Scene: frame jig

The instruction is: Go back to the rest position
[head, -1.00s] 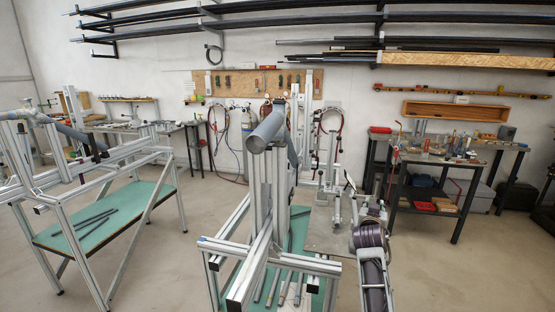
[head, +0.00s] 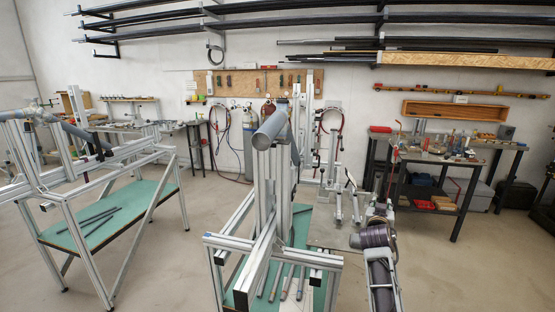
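A frame jig of aluminium profiles (head: 232,242) stands in the middle of the head view. A grey tube (head: 269,128) sits at the top of its uprights, its round end facing me. My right arm comes up from the bottom right, and its gripper (head: 379,212) is beside the jig's right side, apart from the tube. The gripper is small and seen from behind, so I cannot tell whether its fingers are open or shut. I see nothing held in it. My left gripper is not in view.
A second frame jig (head: 66,212) with a green shelf (head: 150,200) stands at the left. A workbench (head: 455,160) with tools stands at the back right. Long bars (head: 250,22) hang on the wall rack. Clear floor (head: 165,270) lies between the two jigs.

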